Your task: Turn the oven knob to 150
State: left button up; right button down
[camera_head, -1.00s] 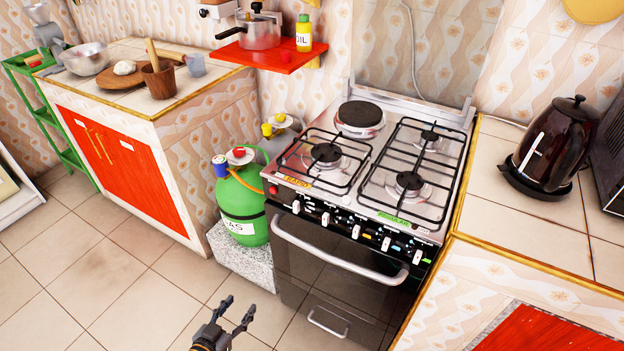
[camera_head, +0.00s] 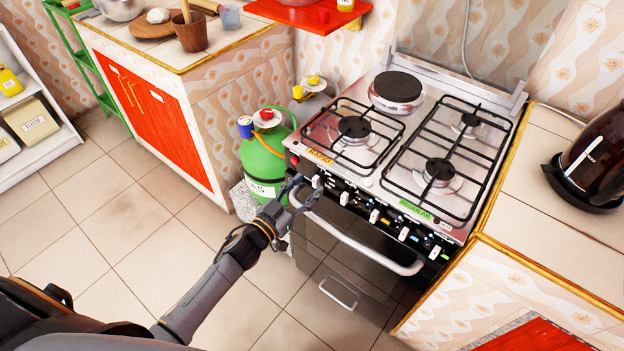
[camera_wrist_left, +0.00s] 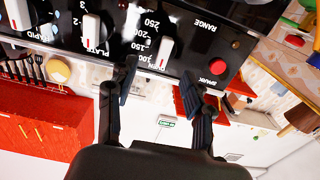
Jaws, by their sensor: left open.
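The stove (camera_head: 400,150) has a black control panel with a row of white knobs along its front. The oven knob (camera_wrist_left: 165,53) is white and stands beside printed numbers from 100 to 250 in the left wrist view, which shows the panel upside down. In the head view, this knob (camera_head: 316,182) is at the left end of the row. My left gripper (camera_head: 304,191) is open at this end of the panel. Its fingers (camera_wrist_left: 158,82) are on either side of the knob's line, with the knob just beyond their tips. I cannot tell contact or the exact setting. My right gripper is not in view.
A red spark button (camera_wrist_left: 218,67) is close beside one finger. Another white knob (camera_wrist_left: 92,34) is on the other side. The oven door handle (camera_head: 350,240) runs below the panel. A green gas cylinder (camera_head: 264,160) stands left of the stove.

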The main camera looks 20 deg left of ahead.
aim_at(314, 180)
pick_arm(q)
jog(key=shift+x, duration=1.1)
jog(key=shift+w+d, duration=0.15)
jog(key=shift+w, duration=0.2)
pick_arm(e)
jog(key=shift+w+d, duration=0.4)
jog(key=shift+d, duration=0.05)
pick_arm(q)
jog(key=shift+c, duration=0.2)
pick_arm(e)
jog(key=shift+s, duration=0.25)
pick_arm(q)
grip_shut()
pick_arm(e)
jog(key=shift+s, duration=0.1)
